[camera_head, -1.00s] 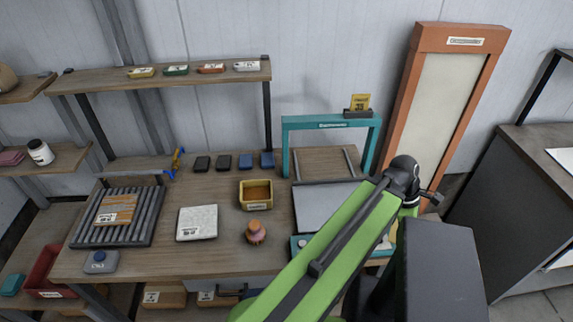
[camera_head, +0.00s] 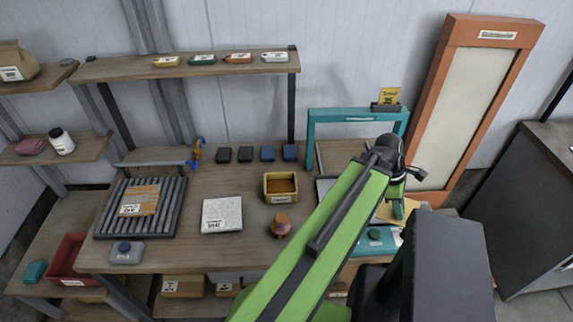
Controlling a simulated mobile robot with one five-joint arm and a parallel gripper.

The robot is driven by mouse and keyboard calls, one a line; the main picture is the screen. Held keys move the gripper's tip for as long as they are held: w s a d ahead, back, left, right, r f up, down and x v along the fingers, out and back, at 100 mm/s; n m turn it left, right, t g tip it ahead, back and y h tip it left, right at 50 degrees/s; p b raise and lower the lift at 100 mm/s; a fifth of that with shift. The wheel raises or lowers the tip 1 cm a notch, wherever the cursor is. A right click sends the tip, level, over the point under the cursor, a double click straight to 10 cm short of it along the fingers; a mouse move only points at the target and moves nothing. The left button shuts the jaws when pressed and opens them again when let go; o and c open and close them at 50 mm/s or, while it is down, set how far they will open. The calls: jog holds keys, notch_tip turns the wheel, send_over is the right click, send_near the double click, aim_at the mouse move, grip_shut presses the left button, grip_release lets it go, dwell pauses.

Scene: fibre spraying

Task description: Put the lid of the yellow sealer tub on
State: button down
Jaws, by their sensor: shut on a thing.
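The yellow sealer tub (camera_head: 268,195) stands open on the middle of the workbench, with brown contents showing inside. My gripper (camera_head: 398,210) points down over the right end of the bench, to the right of the tub and apart from it. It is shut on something. A flat yellow piece (camera_head: 384,213) shows beside the fingers, partly hidden by my arm, and looks like the lid. I cannot make out the grip clearly.
A round orange-brown knobbed thing (camera_head: 281,226) stands just in front of the tub. A pale slab (camera_head: 222,214) lies to its left. A teal frame (camera_head: 358,115) stands at the back right, near my arm. Several dark small blocks (camera_head: 246,154) line the back.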

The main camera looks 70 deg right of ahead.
jog(key=w+d+r+n+h+p, duration=0.1)
jog(key=w+d+n, duration=0.15)
jog(key=w, duration=0.85)
jog(key=w+d+n, duration=0.1)
jog(key=w+d, duration=0.3)
jog(key=w, duration=0.7)
jog(key=w+a+r+n+h, duration=0.1)
jog(key=w+a+n, duration=0.1)
jog(key=w, duration=1.7)
notch_tip(320, 180, down, 7)
jog(key=b, duration=0.6)
jog(key=shift+r, duration=0.2)
jog(key=shift+a+f+b, duration=0.1)
jog(key=shift+f+b, duration=0.35)
jog(key=shift+f, duration=0.05)
jog(key=c, duration=1.1)
grip_release()
jog(key=shift+w, duration=0.1)
